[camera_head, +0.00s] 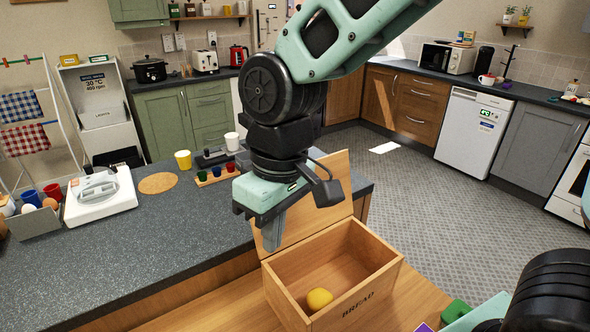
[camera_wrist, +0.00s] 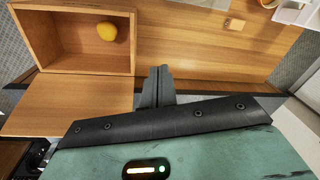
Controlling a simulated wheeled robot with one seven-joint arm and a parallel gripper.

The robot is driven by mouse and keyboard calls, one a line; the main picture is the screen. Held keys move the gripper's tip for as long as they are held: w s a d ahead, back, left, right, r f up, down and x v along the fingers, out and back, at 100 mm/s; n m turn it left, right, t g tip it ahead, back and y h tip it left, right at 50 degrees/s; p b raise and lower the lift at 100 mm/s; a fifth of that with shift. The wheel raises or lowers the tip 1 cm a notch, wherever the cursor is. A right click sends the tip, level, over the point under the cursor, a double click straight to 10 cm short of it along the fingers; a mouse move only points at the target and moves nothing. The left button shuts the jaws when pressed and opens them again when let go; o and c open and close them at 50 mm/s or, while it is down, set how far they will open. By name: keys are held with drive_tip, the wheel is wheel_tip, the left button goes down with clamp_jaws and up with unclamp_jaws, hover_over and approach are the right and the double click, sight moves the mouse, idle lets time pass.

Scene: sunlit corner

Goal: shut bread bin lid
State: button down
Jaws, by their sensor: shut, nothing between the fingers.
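The wooden bread bin (camera_head: 374,286) stands on a wooden surface at the lower middle of the head view, marked BREAD on its front. Its lid (camera_head: 335,190) is open, tilted up at the back. A yellow roundish item (camera_head: 319,299) lies inside; it also shows in the wrist view (camera_wrist: 107,31). In the wrist view the open lid (camera_wrist: 65,104) lies beside the bin's box (camera_wrist: 95,71). My gripper (camera_head: 272,236) is shut and empty, pointing down at the lid's left side in the head view. The wrist view shows its closed fingers (camera_wrist: 160,72) just right of the lid; contact is unclear.
A dark speckled counter (camera_head: 120,255) lies left of the bin, with a white appliance (camera_head: 98,197), a round board (camera_head: 157,183) and several cups. A green item (camera_head: 456,310) sits right of the bin. Wooden surface (camera_wrist: 215,65) beside the bin is mostly clear.

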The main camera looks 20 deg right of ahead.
drive_tip(key=w+d+r+m+p, duration=0.1)
drive_tip(key=w+d, duration=0.3)
drive_tip(key=w, duration=0.6)
drive_tip(key=w+d+r+m+t+h, duration=0.15)
drive_tip(key=w+d, duration=0.35)
drive_tip(key=w, duration=0.6)
drive_tip(key=w+d+m+g+y+p, duration=0.15)
drive_tip(key=w+d, duration=0.25)
drive_tip(key=w, duration=0.6)
drive_tip(key=s+f+t+h+p, duration=0.1)
drive_tip(key=s+f+p, duration=0.2)
drive_tip(key=f, duration=0.5)
drive_tip(key=shift+s+d+f+p, duration=0.2)
drive_tip(key=shift+d+p, duration=0.25)
drive_tip(key=shift+p, duration=0.45)
drive_tip(key=shift+b, duration=0.3)
